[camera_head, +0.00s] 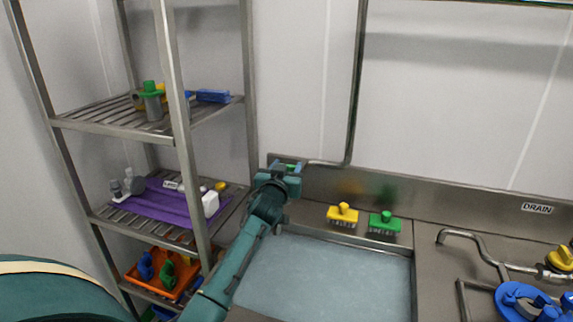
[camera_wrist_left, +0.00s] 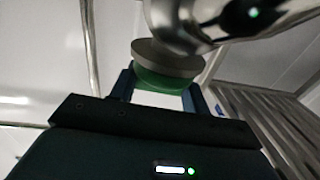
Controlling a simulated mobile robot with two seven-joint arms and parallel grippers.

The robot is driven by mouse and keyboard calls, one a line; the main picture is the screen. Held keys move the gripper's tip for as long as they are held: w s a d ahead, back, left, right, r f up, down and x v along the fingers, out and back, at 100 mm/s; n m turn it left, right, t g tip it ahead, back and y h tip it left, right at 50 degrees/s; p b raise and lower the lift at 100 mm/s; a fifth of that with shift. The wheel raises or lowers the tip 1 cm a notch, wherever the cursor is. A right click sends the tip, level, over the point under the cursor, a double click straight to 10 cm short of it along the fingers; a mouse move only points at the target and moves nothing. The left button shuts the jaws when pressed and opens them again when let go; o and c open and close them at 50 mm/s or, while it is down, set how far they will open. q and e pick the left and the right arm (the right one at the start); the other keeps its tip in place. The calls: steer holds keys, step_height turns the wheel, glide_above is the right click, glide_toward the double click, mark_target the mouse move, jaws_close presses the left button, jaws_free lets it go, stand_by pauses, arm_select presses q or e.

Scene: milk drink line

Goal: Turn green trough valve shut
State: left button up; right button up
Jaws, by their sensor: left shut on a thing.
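The green trough valve (camera_head: 291,166) is a small green knob at the back left corner of the trough, mostly hidden by my left gripper (camera_head: 285,168). In the left wrist view the green valve (camera_wrist_left: 165,80) is a round green part under a grey disc, beside a shiny metal pipe. It sits between the two fingers of my left gripper (camera_wrist_left: 160,88), which is shut on it. The knob's exact turn angle is hard to tell. The trough (camera_head: 325,278) holds a pale grey-blue surface that looks like water. My right gripper is not in view.
A yellow brush (camera_head: 343,213) and a green brush (camera_head: 385,222) stand on the trough's back ledge. A metal rack (camera_head: 182,140) with loaded shelves stands close left of my arm. A bent pipe (camera_head: 475,240), a yellow knob (camera_head: 562,257) and blue parts (camera_head: 525,302) are at right.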

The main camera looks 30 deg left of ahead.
arm_select(q)
steer(key=shift+f+m+h, duration=0.1)
steer(key=shift+m+h, duration=0.4)
steer(key=shift+h, duration=0.2)
steer(key=shift+t, duration=0.3)
steer(key=o, duration=1)
steer(key=b+v, duration=0.2)
steer(key=v, duration=1.1)
steer(key=shift+s+a, duration=0.15)
